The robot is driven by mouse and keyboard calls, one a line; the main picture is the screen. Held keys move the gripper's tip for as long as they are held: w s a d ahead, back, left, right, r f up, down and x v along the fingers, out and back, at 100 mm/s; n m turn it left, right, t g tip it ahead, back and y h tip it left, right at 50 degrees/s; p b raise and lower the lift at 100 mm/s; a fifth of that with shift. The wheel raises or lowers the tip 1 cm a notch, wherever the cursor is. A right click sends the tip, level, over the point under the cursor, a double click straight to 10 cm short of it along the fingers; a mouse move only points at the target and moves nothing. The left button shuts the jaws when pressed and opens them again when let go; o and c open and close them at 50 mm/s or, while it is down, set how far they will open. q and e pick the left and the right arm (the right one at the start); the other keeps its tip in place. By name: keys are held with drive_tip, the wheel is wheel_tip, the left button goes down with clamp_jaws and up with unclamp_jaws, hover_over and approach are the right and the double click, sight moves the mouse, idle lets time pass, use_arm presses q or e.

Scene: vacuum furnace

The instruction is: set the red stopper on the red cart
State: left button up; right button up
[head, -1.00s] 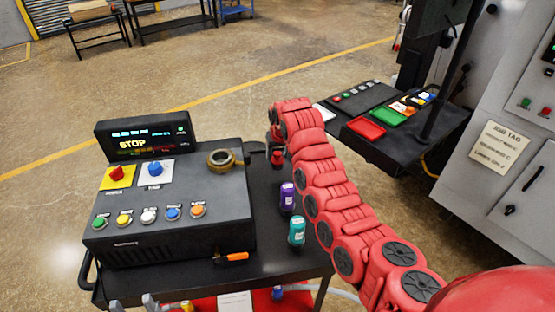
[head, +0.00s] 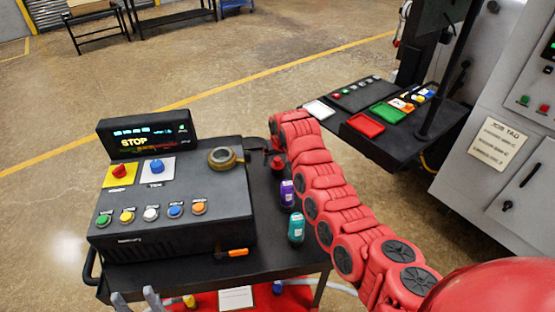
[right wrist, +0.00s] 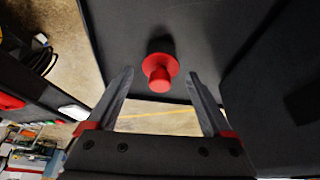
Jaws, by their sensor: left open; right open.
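The red stopper (head: 277,163) stands upright on the black tabletop (head: 268,200), right of the console. In the right wrist view the red stopper (right wrist: 160,72) shows between the spread fingers of my right gripper (right wrist: 160,78), which is open and holds nothing. I cannot tell whether the fingers touch the stopper. In the head view my red right arm reaches over the table's right side and mostly hides that gripper. My left gripper (head: 137,301) is open at the bottom edge, in front of the table. A red surface (head: 205,301) shows low at the bottom; I cannot tell if it is the red cart.
A black console (head: 175,225) with a screen and several buttons fills most of the tabletop. A purple bottle (head: 287,193) and a teal bottle (head: 296,228) stand near the stopper, close to my right arm. An orange-handled tool (head: 237,253) lies at the console's front.

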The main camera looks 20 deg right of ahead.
drive_tip(key=shift+r, duration=0.2)
drive_tip(key=b+v, duration=0.3)
drive_tip(key=v, duration=0.8)
drive_tip(key=shift+s+r+b, duration=0.25)
drive_tip(key=shift+r+b, duration=0.1)
